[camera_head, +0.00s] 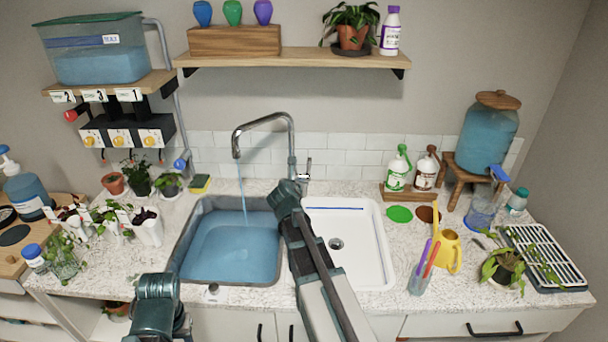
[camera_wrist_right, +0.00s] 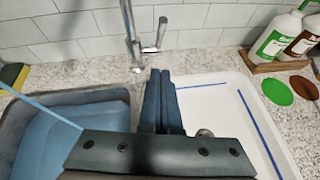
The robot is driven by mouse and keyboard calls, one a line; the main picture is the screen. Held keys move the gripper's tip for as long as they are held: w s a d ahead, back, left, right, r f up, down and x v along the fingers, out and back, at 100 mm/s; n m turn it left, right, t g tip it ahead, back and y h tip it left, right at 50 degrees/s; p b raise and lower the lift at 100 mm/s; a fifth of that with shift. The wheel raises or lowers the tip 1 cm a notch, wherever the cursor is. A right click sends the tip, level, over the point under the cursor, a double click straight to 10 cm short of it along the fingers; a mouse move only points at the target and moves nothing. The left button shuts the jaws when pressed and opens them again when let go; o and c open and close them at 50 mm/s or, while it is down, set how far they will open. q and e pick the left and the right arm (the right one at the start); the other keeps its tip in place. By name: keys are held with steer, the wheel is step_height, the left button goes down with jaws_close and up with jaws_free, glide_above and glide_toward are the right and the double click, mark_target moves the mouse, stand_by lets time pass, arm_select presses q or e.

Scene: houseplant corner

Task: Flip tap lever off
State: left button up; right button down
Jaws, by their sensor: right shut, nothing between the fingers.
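The chrome tap (camera_head: 291,150) stands behind the double sink with its spout over the left basin. A stream of water (camera_head: 242,195) runs from the spout. The tap lever (camera_head: 308,168) is on the tap's right side; in the right wrist view the lever (camera_wrist_right: 160,32) points upward, tilted slightly. My right gripper (camera_head: 301,183) is shut and empty, just in front of the tap base. In the right wrist view its fingertips (camera_wrist_right: 161,73) are below the lever and apart from it. Part of my left arm shows at the lower left; its fingers are not visible.
The left basin (camera_head: 180,243) holds blue water; the right basin (camera_head: 370,250) is empty. Green and brown bottles (camera_head: 398,170) stand behind right. A sponge (camera_head: 200,183) and potted plants are left. A yellow watering can (camera_head: 447,250) and cup of markers (camera_head: 421,278) stand right.

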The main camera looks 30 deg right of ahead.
mark_target(309, 166)
steer(key=b+x, duration=0.1)
steer(key=x, duration=0.2)
steer(key=r+b+x, duration=0.1)
steer(key=x, duration=0.7)
steer(key=shift+w+d+r+b, duration=0.3)
steer(key=shift+w+d+b, duration=0.1)
steer(key=shift+d, duration=0.05)
steer(key=shift+w+d+r, duration=0.15)
steer(key=shift+w+d, duration=0.3)
steer(key=w+d+r+p, duration=0.2)
steer(key=w, duration=0.1)
steer(key=shift+w+d+r+p, duration=0.1)
steer(key=shift+w+r+p, duration=0.1)
steer(key=shift+w+p, duration=0.1)
steer(key=shift+s, duration=0.1)
